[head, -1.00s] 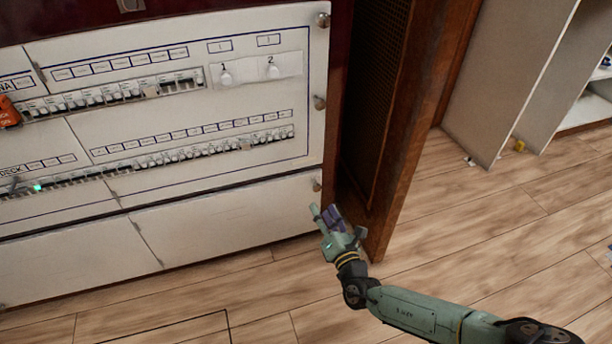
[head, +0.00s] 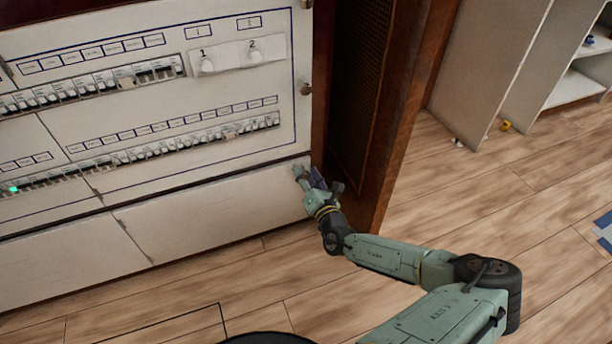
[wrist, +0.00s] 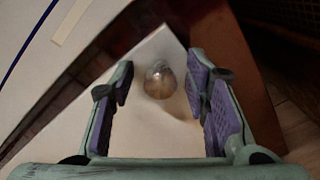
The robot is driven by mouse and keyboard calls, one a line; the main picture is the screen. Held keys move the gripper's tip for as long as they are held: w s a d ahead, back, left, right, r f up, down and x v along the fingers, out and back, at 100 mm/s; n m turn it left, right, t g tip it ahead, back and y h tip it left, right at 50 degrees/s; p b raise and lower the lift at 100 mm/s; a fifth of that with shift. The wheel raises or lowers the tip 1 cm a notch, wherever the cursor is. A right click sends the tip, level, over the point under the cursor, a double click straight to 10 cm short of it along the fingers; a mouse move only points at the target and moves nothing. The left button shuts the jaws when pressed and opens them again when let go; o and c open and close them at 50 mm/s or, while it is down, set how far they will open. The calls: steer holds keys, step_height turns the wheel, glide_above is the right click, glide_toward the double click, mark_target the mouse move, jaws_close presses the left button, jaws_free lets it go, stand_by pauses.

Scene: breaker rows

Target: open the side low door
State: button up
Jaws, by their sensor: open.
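The low door is a plain white panel (head: 215,212) along the bottom of the cabinet, below the breaker rows. Its round metal knob (wrist: 160,80) shows in the wrist view near the panel's corner. My gripper (head: 318,180) is at the panel's upper right corner in the head view and hides the knob there. In the wrist view my gripper (wrist: 163,105) is open, with one purple-padded finger on each side of the knob. The fingers look apart from the knob. The panel looks closed, flush with the cabinet front.
A brown wooden door or side panel (head: 400,120) stands out just right of my gripper. Breaker rows (head: 180,145) and two numbered knobs (head: 230,58) are above. White shelving (head: 500,70) stands at the right. The wooden floor (head: 480,230) in front is mostly clear.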

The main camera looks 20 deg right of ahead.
steer(key=shift+c, duration=0.2)
jaws_close()
stand_by(0.4)
stand_by(0.3)
